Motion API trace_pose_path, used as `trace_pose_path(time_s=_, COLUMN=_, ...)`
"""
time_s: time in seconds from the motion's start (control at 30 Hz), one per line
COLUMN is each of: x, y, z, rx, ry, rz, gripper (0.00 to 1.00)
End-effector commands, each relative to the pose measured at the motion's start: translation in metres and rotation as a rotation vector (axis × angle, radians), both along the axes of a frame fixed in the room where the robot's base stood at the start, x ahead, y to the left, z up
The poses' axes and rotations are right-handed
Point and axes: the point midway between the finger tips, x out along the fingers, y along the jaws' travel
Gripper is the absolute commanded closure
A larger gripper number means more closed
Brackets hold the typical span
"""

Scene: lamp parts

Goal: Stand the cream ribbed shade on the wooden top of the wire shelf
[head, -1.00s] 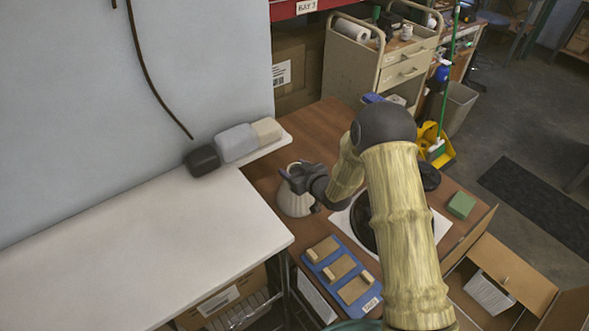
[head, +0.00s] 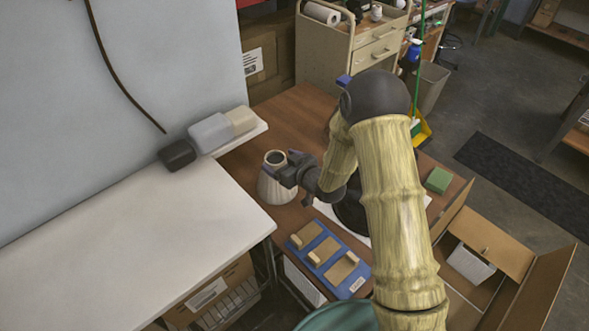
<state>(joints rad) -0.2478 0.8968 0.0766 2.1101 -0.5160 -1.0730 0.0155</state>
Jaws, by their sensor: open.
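The cream ribbed shade (head: 275,187) stands upright, narrow end up, on the brown wooden top (head: 290,108). The dark opening in its top shows. My gripper (head: 282,165) is open at the right side of the shade's upper part. One purple-tipped finger shows in front of the shade, the other beside its rim. I cannot tell whether a finger touches it. The gripper's body hides part of the shade's right side. Wire shelving (head: 228,308) shows low down, below the white table; how it joins the wooden top is unclear.
A white table (head: 130,235) lies at the left. A blue tray with wooden blocks (head: 326,258) is in front of the shade. A black round thing (head: 350,215) is partly behind my arm. A green block (head: 438,180) is at the right. Black, grey and beige boxes (head: 208,132) stand along the wall.

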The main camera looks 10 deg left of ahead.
Motion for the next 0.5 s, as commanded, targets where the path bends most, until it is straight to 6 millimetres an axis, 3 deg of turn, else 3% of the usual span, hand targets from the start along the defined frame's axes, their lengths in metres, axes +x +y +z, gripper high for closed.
trace_pose_path(time_s=0.3, x=-0.036, y=-0.038, z=0.019, rx=0.000, ry=-0.001, rz=-0.002, gripper=0.21)
trace_pose_path(time_s=0.5, x=-0.045, y=-0.047, z=0.023, rx=0.000, ry=0.000, rz=0.000, gripper=0.21)
